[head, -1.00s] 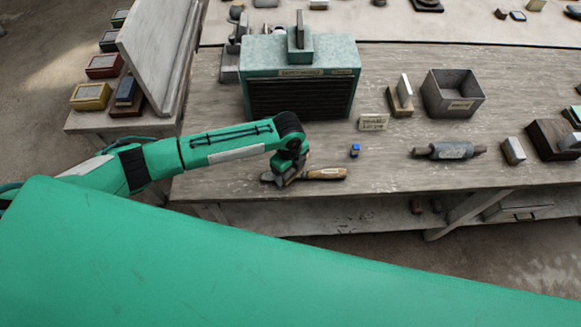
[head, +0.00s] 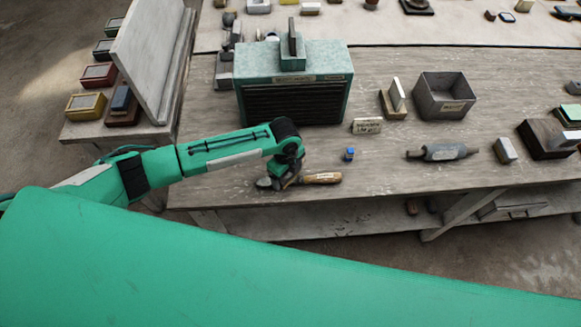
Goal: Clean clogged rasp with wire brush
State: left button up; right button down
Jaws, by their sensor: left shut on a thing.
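My left gripper (head: 283,184) is shut on a tool with a wooden handle (head: 322,178), near the front edge of the workbench. The handle points right from the fingers and a small grey end shows on their left. The gripper hides the middle of the tool, and I cannot tell whether it is the rasp or the wire brush. A grey cylinder with narrower ends (head: 443,152) lies apart to the right on the bench; I cannot tell what it is. My right gripper is not in view.
A teal slatted box (head: 340,62) stands behind my left gripper. A small blue block (head: 349,154), a label card (head: 367,126), an open grey bin (head: 469,96) and a dark block (head: 540,140) stand to the right. The bench front between handle and cylinder is clear.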

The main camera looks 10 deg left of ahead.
pick_arm(q)
jog(key=shift+s+a+p, duration=0.3)
jog(key=shift+s+p, duration=0.1)
jog(key=shift+s, duration=0.2)
jog(key=shift+s+a+p, duration=0.3)
jog(key=shift+s+p, duration=0.1)
jog(key=shift+s, duration=0.15)
jog(key=shift+s+a, duration=0.1)
jog(key=shift+s, duration=0.05)
jog(key=shift+f, duration=0.1)
